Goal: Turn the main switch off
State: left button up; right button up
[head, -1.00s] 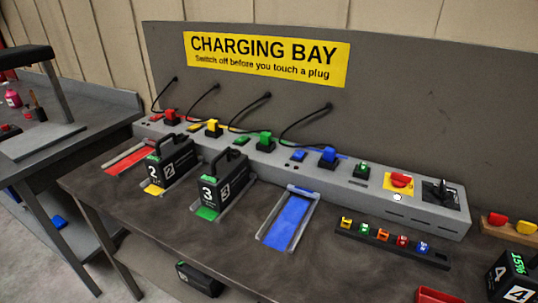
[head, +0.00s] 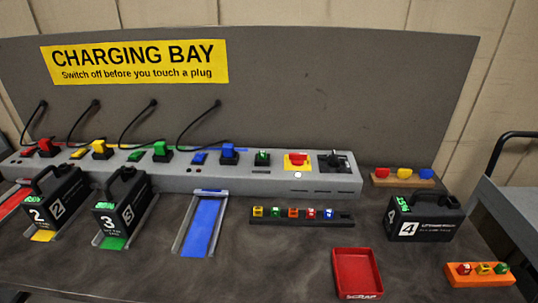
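The grey charging unit (head: 225,180) runs along the back of the bench under the yellow "CHARGING BAY" sign (head: 140,62). Near its right end is a red knob (head: 297,158) on a yellow plate, with a small white round light or button just below it. To the right of that, a black handle (head: 336,158) sits on a dark plate. Labels on these two controls are too small to read, so I cannot tell which is the main switch. A small green-topped switch (head: 262,157) is left of the red knob. Neither of my grippers shows.
Battery 2 (head: 58,210), battery 3 (head: 122,208) and battery 4 (head: 423,222) stand on the bench. A blue bay (head: 203,225) is empty. A black strip of coloured blocks (head: 300,222) lies before the switches. A red tray (head: 357,272) and an orange block (head: 480,277) are at front right.

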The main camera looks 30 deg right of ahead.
aim_at(297, 159)
jog(key=l+z, duration=0.15)
jog(key=z, duration=1.1)
jog(key=k+l, duration=0.05)
